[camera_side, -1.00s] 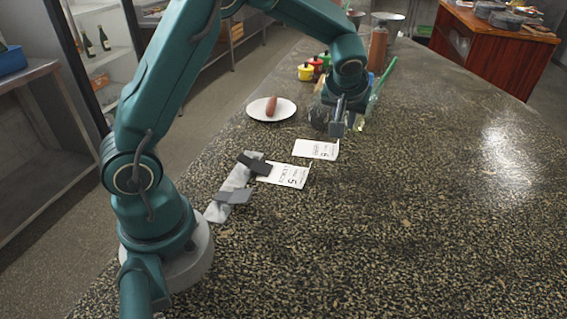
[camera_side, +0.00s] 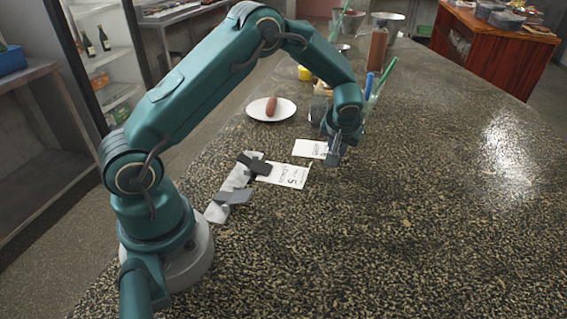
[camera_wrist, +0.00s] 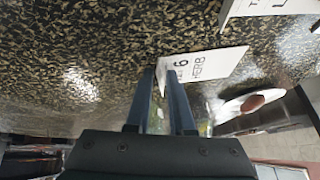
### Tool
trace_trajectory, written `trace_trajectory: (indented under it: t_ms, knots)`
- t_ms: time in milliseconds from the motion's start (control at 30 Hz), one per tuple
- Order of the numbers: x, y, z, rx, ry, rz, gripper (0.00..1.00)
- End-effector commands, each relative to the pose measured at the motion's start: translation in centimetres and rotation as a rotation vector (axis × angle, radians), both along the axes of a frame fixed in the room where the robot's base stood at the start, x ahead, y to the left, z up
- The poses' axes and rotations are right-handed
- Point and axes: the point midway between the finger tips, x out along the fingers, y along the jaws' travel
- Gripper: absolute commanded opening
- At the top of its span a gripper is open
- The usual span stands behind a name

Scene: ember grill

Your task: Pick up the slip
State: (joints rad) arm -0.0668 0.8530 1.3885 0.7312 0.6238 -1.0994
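A white printed slip marked 6 (camera_side: 306,147) lies on the speckled counter in the side view. In the wrist view this slip (camera_wrist: 212,66) stretches right from the fingertips, with large print on it. My gripper (camera_side: 334,160) is low at the slip's right end and covers part of it. In the wrist view my gripper (camera_wrist: 161,76) has its two fingers apart, and the slip's near end shows at and between the tips. I cannot tell whether they touch it. A second slip marked 5 (camera_side: 290,176) lies nearer, its left end under a dark grey piece (camera_side: 254,163).
A glass with blue and green sticks (camera_side: 371,83) stands behind my gripper, and a brown bottle (camera_side: 378,49) farther back. The counter's right and front (camera_side: 400,240) are clear.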

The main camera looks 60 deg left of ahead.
Motion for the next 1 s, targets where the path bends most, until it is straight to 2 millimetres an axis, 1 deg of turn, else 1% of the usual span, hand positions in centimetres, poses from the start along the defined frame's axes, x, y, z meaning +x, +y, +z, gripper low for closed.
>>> trace_trajectory:
  t_ms: [67, 100, 133, 1000]
  knots:
    - [-0.01, -0.01, 0.02, 0.0, 0.0, 0.0, 0.21]
    - [-0.01, -0.01, 0.02, 0.0, 0.0, 0.0, 0.06]
    - [-0.01, -0.01, 0.03, 0.0, 0.0, 0.0, 0.0]
    - [-0.04, -0.04, 0.01, -0.001, 0.001, 0.0, 0.0]
